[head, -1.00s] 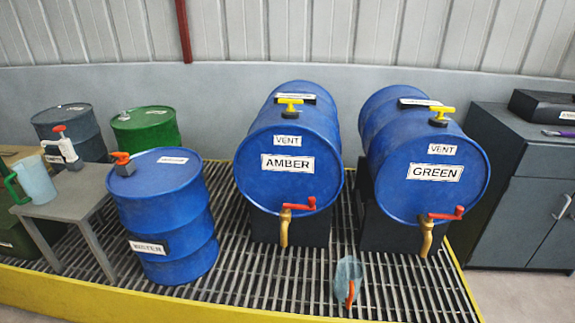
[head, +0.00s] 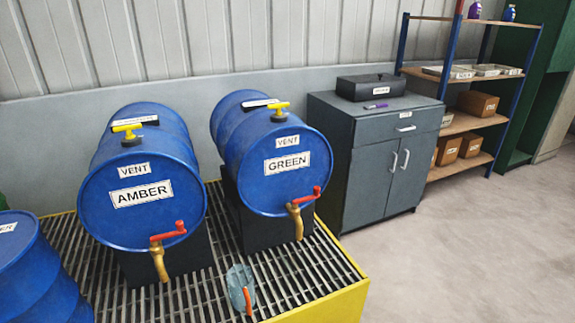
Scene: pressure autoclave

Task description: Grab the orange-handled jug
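The orange-handled jug (head: 239,287) is a translucent grey-blue vessel in the head view. It stands on the slatted grating (head: 197,298), in front of and below the blue drum labelled GREEN (head: 262,187). Its orange handle (head: 247,301) faces toward me. A brass tap with a red lever (head: 296,221) sticks out of the GREEN drum, above and to the right of the jug. Neither of my grippers shows in the view.
A blue drum labelled AMBER (head: 142,222) lies left of the GREEN one. The platform has a raised yellow edge (head: 338,306). A grey cabinet (head: 377,170) and a shelf rack (head: 467,123) stand at right. The concrete floor (head: 460,245) at right is clear.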

